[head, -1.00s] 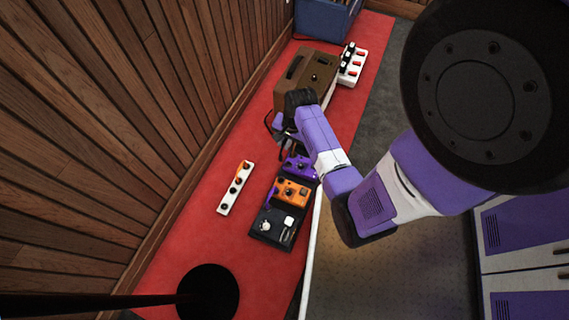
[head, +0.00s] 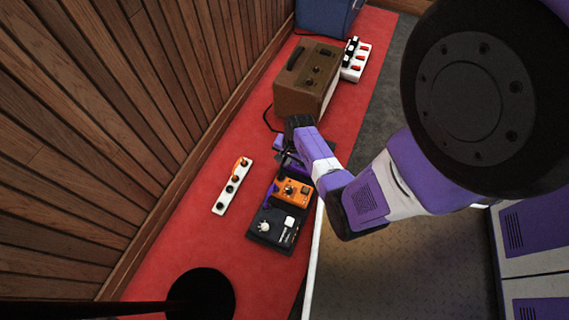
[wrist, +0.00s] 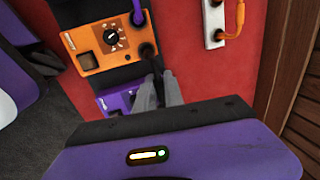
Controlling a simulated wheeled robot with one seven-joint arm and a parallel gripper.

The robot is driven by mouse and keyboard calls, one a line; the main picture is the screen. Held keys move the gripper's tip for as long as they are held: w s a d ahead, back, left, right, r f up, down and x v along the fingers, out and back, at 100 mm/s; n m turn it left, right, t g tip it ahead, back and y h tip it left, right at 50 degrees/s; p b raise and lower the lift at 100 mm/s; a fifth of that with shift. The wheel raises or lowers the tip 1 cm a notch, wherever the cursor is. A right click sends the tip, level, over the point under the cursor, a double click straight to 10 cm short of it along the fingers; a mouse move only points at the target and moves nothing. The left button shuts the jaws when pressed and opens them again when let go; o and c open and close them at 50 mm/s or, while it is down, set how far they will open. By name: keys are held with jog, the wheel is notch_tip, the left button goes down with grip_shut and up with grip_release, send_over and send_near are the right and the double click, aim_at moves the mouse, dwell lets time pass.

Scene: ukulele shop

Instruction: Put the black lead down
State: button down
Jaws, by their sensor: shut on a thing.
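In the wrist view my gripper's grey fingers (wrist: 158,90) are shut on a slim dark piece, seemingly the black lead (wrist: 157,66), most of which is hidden. Its upper end meets or overlaps a round black part at the edge of the orange pedal (wrist: 108,40); I cannot tell whether they touch. In the head view my gripper (head: 283,148) is over the pedal row, largely hidden by my wrist. A thin black cable (head: 268,118) runs from the brown amplifier (head: 292,97) toward it.
A purple pedal (wrist: 118,101) lies just below the orange one. A dark pedal (head: 275,229) sits at the row's near end. A white strip (head: 232,186) with an orange lead lies left on the red carpet (head: 185,235). The carpet between strip and wooden wall is clear.

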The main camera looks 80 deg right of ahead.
jog(key=shift+f, duration=0.95)
jog(key=shift+f+b, duration=0.15)
jog(key=shift+b, duration=0.2)
jog(key=c, duration=1.4)
grip_release()
jog(key=shift+c, duration=0.2)
